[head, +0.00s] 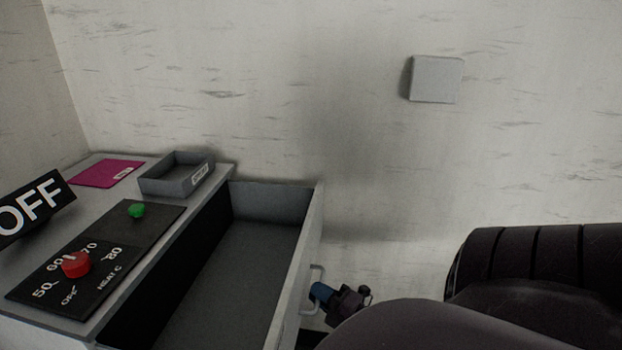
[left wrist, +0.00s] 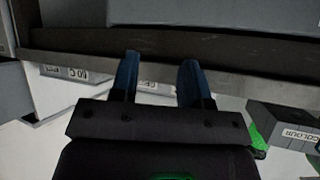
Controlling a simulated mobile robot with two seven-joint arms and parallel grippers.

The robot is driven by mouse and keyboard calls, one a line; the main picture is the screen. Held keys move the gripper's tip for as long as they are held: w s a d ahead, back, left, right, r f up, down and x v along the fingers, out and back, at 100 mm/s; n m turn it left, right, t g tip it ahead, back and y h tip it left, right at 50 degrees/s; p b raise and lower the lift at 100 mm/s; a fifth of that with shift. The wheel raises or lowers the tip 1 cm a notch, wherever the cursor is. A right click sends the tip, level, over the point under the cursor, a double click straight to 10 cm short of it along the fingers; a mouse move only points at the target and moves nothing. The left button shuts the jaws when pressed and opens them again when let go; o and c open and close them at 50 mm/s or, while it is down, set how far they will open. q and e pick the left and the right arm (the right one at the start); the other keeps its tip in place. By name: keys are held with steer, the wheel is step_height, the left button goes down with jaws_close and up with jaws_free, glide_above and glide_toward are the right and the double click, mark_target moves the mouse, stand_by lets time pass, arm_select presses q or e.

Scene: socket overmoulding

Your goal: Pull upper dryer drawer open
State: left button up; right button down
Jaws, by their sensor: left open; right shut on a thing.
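The upper dryer drawer (head: 235,265) stands pulled out from the grey dryer cabinet (head: 110,240) in the head view. Its inside is bare where I see it. A bar handle (head: 316,276) sits on the drawer's front panel. My right gripper (head: 318,293) is shut on this handle, its blue fingers at the bar; my dark arm hides part of the area around it. My left gripper (left wrist: 160,82) shows only in the left wrist view. Its two blue fingers are apart with nothing gripped between them.
On the cabinet top are a control panel with a red knob (head: 76,264) and green button (head: 136,210), an OFF sign (head: 36,208), a grey tray (head: 177,175) and a magenta sheet (head: 106,173). A grey bin labelled COLOUR (left wrist: 285,128) lies right of my left gripper.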

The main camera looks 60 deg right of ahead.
steer(key=c, duration=1.2)
jaws_free()
steer(key=shift+s, duration=0.1)
steer(key=shift+s+f+b, duration=0.15)
steer(key=shift+s+f, duration=0.15)
steer(key=shift+s, duration=1.45)
steer(key=shift+s+f+b, duration=0.15)
steer(key=shift+s+f, duration=0.15)
steer(key=shift+s, duration=1.45)
steer(key=shift+s+f+b, duration=0.15)
steer(key=shift+s+f, duration=0.15)
steer(key=shift+s, duration=1.45)
steer(key=shift+a, duration=0.1)
